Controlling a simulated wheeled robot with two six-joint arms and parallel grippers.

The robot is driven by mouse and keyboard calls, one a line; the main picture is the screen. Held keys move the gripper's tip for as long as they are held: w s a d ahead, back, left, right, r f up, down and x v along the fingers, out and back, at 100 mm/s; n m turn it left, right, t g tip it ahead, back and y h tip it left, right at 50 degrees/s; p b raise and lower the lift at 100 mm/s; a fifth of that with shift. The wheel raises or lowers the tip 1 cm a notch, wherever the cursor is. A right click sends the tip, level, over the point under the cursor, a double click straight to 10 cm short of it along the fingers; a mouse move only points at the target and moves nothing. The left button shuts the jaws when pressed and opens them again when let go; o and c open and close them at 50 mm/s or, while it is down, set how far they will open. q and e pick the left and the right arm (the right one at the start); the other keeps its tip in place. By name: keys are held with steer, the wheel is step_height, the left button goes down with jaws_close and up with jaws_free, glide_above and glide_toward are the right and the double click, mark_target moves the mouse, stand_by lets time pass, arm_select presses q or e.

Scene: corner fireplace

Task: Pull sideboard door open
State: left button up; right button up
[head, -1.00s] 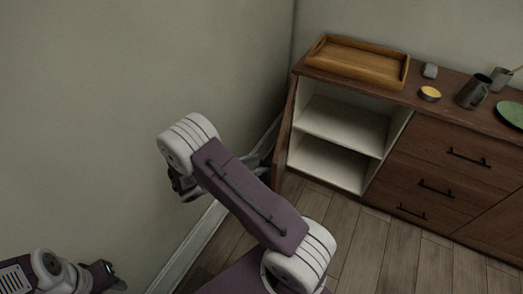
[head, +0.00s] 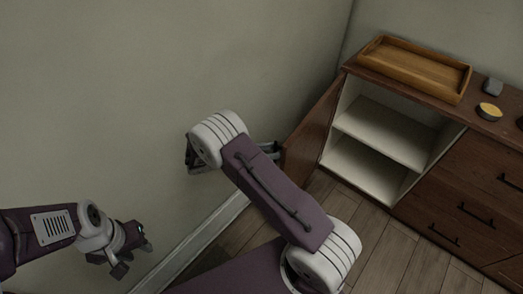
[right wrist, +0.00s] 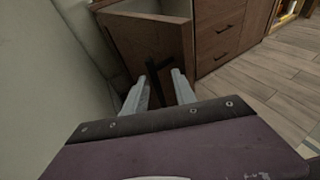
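The brown sideboard (head: 463,168) stands at the right with its left door (head: 315,128) swung well open, showing a white compartment (head: 385,135) with one shelf. My right gripper (head: 271,149) is beside the door's outer face, partly hidden by my arm. In the right wrist view, the fingers (right wrist: 159,80) are spread apart in front of the door panel (right wrist: 143,42), with the dark door handle (right wrist: 153,70) showing between them. Whether they touch the handle is unclear. My left gripper (head: 128,261) is at the lower left, away from the sideboard; its finger opening is unclear.
The wall (head: 130,110) is close on the left with a white baseboard (head: 190,243). Wooden floor (head: 365,225) lies clear before the sideboard.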

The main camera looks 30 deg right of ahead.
steer(key=shift+w+a+b, duration=0.3)
steer(key=shift+w+a, duration=0.6)
steer(key=shift+a, duration=0.2)
steer(key=shift+p, duration=0.3)
